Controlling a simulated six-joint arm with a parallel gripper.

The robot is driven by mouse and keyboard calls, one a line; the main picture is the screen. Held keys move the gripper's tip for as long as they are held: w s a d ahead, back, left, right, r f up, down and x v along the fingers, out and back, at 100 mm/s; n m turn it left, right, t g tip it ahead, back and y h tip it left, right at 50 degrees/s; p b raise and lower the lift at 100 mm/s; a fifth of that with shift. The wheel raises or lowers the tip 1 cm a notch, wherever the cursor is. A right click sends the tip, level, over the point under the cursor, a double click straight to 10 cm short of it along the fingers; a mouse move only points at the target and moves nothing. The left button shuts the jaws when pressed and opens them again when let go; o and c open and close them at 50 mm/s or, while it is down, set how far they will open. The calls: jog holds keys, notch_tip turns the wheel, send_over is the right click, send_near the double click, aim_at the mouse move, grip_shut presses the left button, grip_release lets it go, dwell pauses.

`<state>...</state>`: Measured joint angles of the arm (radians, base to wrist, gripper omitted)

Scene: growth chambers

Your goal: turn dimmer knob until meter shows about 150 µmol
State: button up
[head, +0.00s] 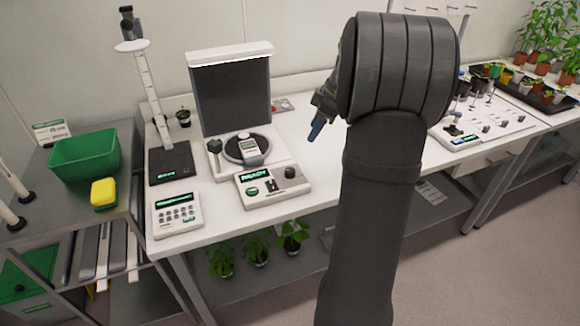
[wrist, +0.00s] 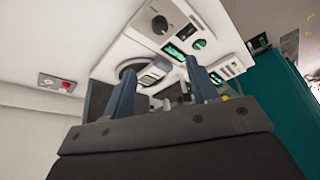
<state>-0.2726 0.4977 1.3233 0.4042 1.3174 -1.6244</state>
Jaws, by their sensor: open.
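The dimmer knob is a dark round knob (head: 291,172) on the right of a white control box (head: 262,199) with a green-lit display that seems to read READY. The knob (wrist: 160,25) also shows at the top of the wrist view. A handheld meter (head: 251,151) with a small green screen lies on a dark round plate behind the box; its number is too small to read. My gripper (head: 318,128), with blue fingers, is above the bench to the right of the box, apart from the knob. In the wrist view my gripper (wrist: 159,66) is open and empty.
A dark upright panel (head: 232,98) with a white top stands behind the plate. A keypad unit (head: 177,214) and a tall ruler stand (head: 149,95) are on the left. A red-button box (head: 281,105) lies at the back. The bench right of the control box looks clear.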

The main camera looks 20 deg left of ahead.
aim_at(290, 170)
jog(key=x, duration=1.7)
jog(key=shift+f, duration=0.15)
jog(key=c, duration=1)
